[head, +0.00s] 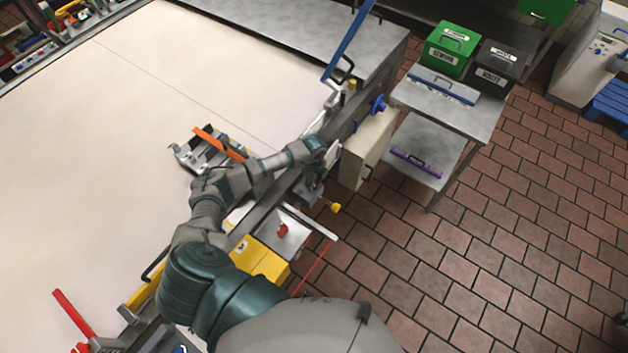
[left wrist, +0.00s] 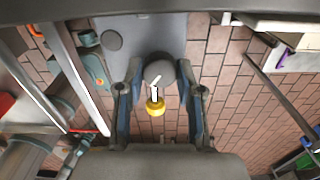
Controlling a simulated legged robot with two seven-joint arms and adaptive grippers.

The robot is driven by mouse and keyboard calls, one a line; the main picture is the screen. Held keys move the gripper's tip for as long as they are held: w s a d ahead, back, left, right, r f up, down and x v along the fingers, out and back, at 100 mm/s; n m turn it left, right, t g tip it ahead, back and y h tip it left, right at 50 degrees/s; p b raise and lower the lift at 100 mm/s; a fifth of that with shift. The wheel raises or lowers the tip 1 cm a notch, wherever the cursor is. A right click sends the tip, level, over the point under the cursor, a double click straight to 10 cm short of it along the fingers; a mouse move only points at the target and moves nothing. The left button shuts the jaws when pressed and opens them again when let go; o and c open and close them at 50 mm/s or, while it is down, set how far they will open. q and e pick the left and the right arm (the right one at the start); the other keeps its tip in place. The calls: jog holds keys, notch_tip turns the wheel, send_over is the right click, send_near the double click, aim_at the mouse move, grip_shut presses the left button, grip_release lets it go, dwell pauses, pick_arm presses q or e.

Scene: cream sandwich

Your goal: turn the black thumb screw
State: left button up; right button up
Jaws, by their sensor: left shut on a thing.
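My left gripper (head: 314,186) reaches over the machine's edge, pointing down. In the left wrist view its two fingers (left wrist: 160,73) close on either side of a round dark grey knob, which looks like the black thumb screw (left wrist: 162,66). A short white mark shows at the knob's near side. A yellow knob (left wrist: 155,106) sits just below it in that view, between the fingers and apart from them. In the head view the yellow knob (head: 336,208) shows just right of the gripper, while the thumb screw is too hidden to make out. My right gripper is not in view.
A grey metal plate (left wrist: 140,35) lies behind the thumb screw. A cream box (head: 366,150) stands close to the gripper's right. A yellow block (head: 258,262) and a red knob (head: 283,230) lie nearer. A metal cart (head: 425,110) stands right; tiled floor (head: 480,260) is clear.

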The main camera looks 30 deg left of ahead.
pick_arm(q)
jog(key=shift+w+a+r+n, duration=0.15)
jog(key=shift+w+r+n, duration=0.15)
jog(key=shift+n, duration=0.3)
jog(key=o, duration=1.2)
jog(key=shift+c, duration=0.2)
jog(key=shift+s+f, duration=0.1)
jog(key=shift+f, duration=0.1)
notch_tip(320, 180, up, 12)
jog(key=shift+f, duration=0.1)
